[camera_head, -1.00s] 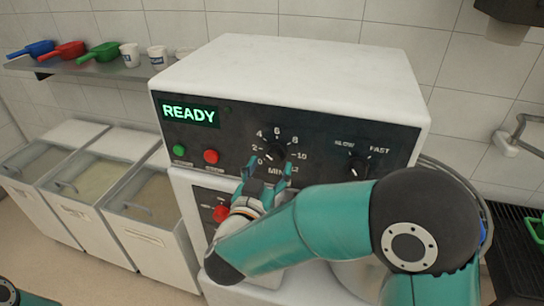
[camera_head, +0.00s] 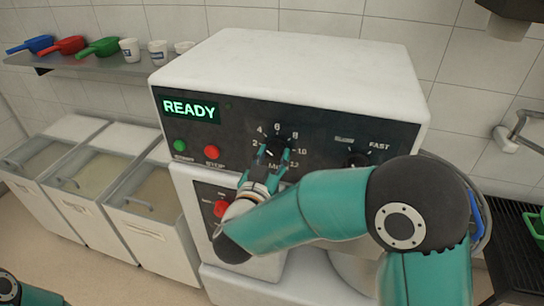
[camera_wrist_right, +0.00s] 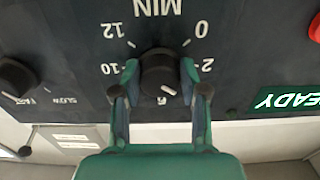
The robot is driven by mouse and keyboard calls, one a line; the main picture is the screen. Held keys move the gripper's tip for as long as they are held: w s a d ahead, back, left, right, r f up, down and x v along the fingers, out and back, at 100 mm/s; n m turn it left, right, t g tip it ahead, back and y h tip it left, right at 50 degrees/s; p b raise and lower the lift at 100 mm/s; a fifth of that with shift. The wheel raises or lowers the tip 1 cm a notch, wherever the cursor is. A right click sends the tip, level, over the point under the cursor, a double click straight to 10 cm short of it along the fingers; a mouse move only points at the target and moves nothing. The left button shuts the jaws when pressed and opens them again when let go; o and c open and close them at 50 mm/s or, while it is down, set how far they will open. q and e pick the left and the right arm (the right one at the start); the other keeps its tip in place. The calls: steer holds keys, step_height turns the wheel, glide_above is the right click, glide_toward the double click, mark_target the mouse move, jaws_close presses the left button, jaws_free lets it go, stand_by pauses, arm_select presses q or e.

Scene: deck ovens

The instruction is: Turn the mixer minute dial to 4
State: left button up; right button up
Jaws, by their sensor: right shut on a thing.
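The mixer minute dial (camera_head: 272,152) is a dark round knob on the black control panel, with a numbered scale around it and MIN below. In the right wrist view the dial (camera_wrist_right: 159,70) appears upside down, with 0, 2, 10 and 12 readable. A white mark on its lower right edge points near the 4 to 6 side; the 4 is hidden by a finger. My right gripper (camera_head: 272,160) is at the dial, with its fingers on either side. In the wrist view the gripper (camera_wrist_right: 160,85) is shut on the dial. My left gripper is out of view.
The panel has a green READY display (camera_head: 189,107), a green button (camera_head: 180,146), a red button (camera_head: 212,153) and a SLOW/FAST knob (camera_head: 357,158) to the right. A red knob (camera_head: 221,208) sits below, close to my right wrist. Ingredient bins (camera_head: 140,212) stand at left.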

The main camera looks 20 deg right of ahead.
steer(key=shift+f+m+b, duration=0.1)
steer(key=shift+m+b, duration=0.5)
steer(key=shift+b, duration=0.45)
steer(key=shift+r, duration=0.2)
steer(key=o, duration=1.1)
steer(key=shift+w, duration=0.1)
steer(key=shift+o, duration=0.2)
steer(key=v, duration=1.2)
steer(key=shift+f, duration=0.2)
